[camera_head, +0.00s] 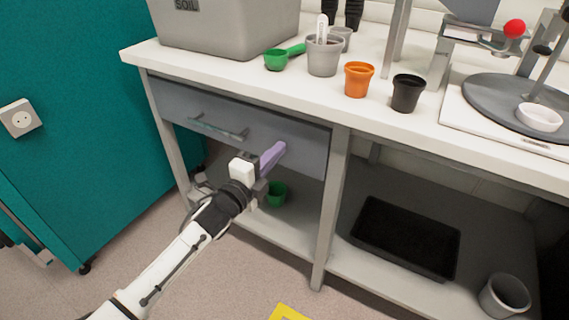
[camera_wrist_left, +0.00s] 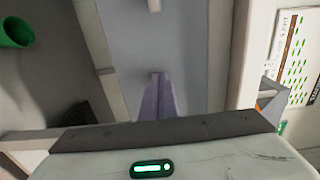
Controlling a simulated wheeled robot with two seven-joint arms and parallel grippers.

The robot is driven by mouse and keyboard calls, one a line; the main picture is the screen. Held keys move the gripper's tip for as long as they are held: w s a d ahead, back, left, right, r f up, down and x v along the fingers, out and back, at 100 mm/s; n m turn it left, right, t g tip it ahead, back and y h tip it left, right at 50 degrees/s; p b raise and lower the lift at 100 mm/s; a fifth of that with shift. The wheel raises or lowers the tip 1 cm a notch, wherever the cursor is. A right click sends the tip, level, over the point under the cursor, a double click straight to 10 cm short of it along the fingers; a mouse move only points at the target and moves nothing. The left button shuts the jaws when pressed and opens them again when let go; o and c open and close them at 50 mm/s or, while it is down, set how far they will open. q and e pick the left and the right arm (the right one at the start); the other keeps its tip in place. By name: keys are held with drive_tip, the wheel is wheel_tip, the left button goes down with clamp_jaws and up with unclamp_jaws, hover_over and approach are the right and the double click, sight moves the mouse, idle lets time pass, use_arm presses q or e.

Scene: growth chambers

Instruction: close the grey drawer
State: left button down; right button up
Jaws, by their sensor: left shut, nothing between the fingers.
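The grey drawer (camera_head: 302,138) sits under the left part of the white bench top, with a metal bar handle (camera_head: 218,129) on its front. The drawer front looks nearly flush with the bench frame; any small gap is hard to tell. My left gripper (camera_head: 279,150) has its lavender fingers shut and empty, with the tips at the right part of the drawer front, right of the handle. In the left wrist view the fingers (camera_wrist_left: 157,90) point at the grey drawer front (camera_wrist_left: 182,45); contact is likely but not certain. My right gripper is not in view.
A soil bin (camera_head: 225,30), green scoop (camera_head: 277,60), grey pot (camera_head: 323,58), orange pot (camera_head: 358,79) and black pot (camera_head: 407,93) stand on the bench. Below are a green pot (camera_head: 276,195) and black tray (camera_head: 405,238). A teal cabinet (camera_head: 75,110) stands left.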

use_arm(q)
drive_tip(key=shift+w+d+r, duration=0.15)
drive_tip(key=shift+w+r, duration=0.05)
drive_tip(key=shift+w, duration=0.15)
drive_tip(key=shift+d+r, duration=0.15)
